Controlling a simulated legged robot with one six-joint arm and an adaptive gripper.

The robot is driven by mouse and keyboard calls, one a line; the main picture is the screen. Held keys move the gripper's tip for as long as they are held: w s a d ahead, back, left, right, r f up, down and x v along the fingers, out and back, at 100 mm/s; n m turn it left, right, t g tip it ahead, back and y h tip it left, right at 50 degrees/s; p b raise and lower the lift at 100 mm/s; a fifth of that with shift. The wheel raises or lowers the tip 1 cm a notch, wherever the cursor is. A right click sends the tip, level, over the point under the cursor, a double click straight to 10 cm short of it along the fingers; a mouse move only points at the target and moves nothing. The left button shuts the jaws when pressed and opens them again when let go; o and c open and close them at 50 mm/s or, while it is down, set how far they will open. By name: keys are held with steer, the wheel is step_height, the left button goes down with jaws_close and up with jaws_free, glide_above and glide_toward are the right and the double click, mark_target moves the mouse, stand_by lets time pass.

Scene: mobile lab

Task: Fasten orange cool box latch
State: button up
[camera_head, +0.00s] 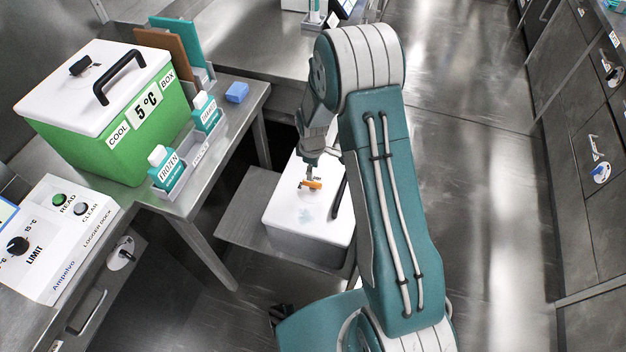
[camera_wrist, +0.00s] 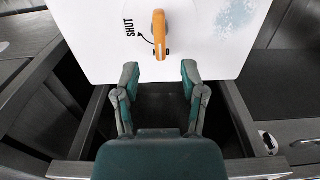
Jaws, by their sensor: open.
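A white box (camera_head: 290,222) with a black handle sits on a low shelf, partly hidden behind my arm. An orange latch (camera_head: 314,184) is on its lid. In the wrist view the latch (camera_wrist: 160,36) runs up and down the picture on the white lid (camera_wrist: 100,45). The word SHUT and a curved black line are printed to its left, and the latch does not point at the word. My gripper (camera_wrist: 159,70) is open and empty, its fingertips just below the latch's lower end, one to each side. In the head view my gripper (camera_head: 312,166) hangs over the lid.
A logger dock (camera_head: 50,235) is at lower left. The floor (camera_head: 480,200) to the right is clear.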

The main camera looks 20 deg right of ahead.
mark_target(313, 182)
step_height(313, 182, down, 6)
steer(key=shift+f, duration=0.2)
jaws_close()
